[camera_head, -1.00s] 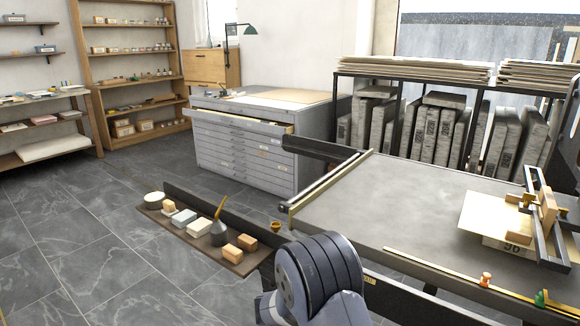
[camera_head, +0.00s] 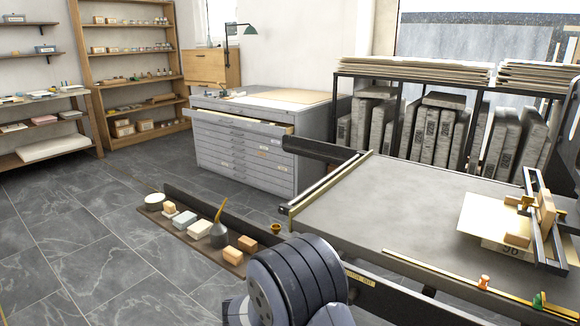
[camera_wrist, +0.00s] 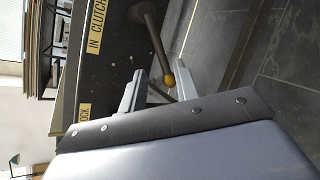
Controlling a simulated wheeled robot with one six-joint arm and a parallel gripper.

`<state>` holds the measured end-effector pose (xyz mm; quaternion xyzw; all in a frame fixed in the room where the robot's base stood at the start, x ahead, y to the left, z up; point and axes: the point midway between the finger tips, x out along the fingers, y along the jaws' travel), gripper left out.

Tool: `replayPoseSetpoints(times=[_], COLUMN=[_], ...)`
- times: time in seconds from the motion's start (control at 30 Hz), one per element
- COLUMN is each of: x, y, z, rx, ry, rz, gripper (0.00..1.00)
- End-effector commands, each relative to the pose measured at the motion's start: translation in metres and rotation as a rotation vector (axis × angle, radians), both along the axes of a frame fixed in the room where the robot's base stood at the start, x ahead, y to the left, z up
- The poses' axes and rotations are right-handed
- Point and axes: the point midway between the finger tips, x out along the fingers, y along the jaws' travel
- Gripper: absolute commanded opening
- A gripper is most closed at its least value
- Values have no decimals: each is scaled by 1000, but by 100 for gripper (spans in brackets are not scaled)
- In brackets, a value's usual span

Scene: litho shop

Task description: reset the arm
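My gripper (camera_wrist: 157,90) shows in the wrist view. Its two grey fingers stand apart, with no object clearly held between them. In the head view my arm is at the bottom centre, in front of the press, and the gripper itself is hidden.
The press bed (camera_head: 400,205) with its brass-edged rails fills the right side. A side shelf (camera_head: 228,262) holds blocks and a pot. A dark panel with an "IN CLUTCH" label (camera_wrist: 95,32) is close by. A drawer cabinet (camera_head: 240,150) stands behind. Open floor lies left.

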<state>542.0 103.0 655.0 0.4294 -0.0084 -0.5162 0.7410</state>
Motion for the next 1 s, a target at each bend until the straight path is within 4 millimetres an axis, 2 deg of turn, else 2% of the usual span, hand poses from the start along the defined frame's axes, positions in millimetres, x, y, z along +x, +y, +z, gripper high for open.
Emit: replayPoseSetpoints(times=[0.1, 0.2, 0.63, 1.0], x=[-11, -2, 38, 35], y=[21, 2, -66, -71], z=[13, -1, -38, -43], rx=[2, -1, -1, -151], ry=[-2, 2, 1, 111], rz=[4, -7, -6, -1], gripper=[30, 30, 30, 30])
